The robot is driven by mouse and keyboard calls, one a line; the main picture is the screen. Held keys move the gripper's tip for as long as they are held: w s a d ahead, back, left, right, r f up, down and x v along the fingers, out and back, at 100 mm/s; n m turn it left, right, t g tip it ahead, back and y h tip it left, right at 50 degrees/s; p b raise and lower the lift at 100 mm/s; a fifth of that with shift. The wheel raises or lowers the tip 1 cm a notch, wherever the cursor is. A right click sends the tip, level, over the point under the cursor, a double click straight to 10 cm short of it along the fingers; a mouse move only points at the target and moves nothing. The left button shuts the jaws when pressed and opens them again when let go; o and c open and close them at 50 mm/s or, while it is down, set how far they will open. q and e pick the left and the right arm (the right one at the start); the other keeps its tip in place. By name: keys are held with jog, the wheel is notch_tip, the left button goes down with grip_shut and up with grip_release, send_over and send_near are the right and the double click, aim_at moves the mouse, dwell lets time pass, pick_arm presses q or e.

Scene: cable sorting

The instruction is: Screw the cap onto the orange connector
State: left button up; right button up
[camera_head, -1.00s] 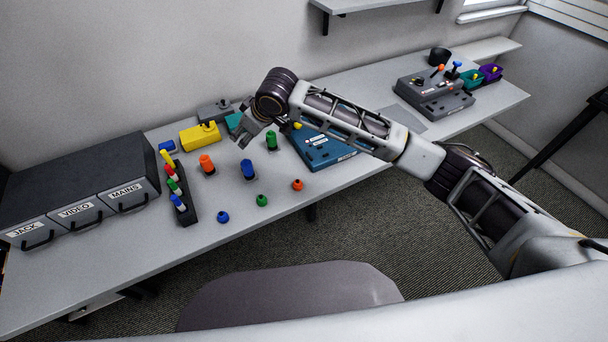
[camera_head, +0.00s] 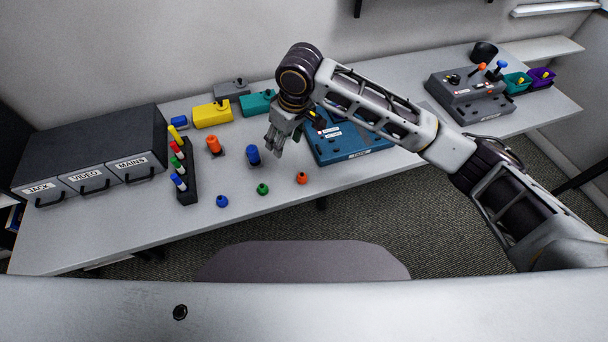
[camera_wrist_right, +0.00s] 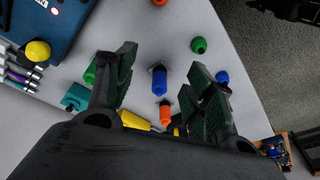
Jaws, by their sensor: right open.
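The orange connector (camera_head: 214,146) stands upright on the table between the yellow box and the blue connector (camera_head: 253,155). It also shows in the right wrist view (camera_wrist_right: 165,112). The small orange cap (camera_head: 301,178) lies apart near the table's front edge; its edge shows at the top of the right wrist view (camera_wrist_right: 159,2). My right gripper (camera_head: 279,140) is open above the table, right of the blue connector. Its spread fingers (camera_wrist_right: 161,58) hold nothing. The green connector is hidden by it in the head view but shows partly behind a finger (camera_wrist_right: 90,74). My left gripper is out of view.
A blue cap (camera_head: 222,201) and a green cap (camera_head: 263,189) lie along the front. A dark rack (camera_head: 187,185) of coloured pieces and labelled drawers (camera_head: 100,150) stand left. The yellow box (camera_head: 211,115) is behind; a blue panel (camera_head: 350,140) is right of my gripper.

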aim_at(302, 173)
jog(key=d, duration=0.1)
jog(key=s+d+m+h, duration=0.1)
jog(key=d, duration=0.1)
jog(key=s+d+g+h, duration=0.1)
jog(key=shift+s+d+f+m, duration=0.15)
jog(key=shift+s+f+m, duration=0.1)
jog(key=shift+f+m, duration=0.05)
jog(key=shift+f, duration=0.15)
notch_tip(302, 173, down, 8)
jog(key=shift+f, duration=0.15)
dwell(0.6)
jog(key=shift+w+f, duration=0.1)
jog(key=shift+f, duration=0.05)
jog(key=shift+w+d+f+p, duration=0.1)
jog(key=shift+w+f+p, duration=0.05)
jog(key=shift+f, duration=1.1)
jog(key=shift+w+d+f+p, duration=0.1)
jog(key=shift+w+f+p, duration=0.05)
jog(key=shift+f, duration=1.05)
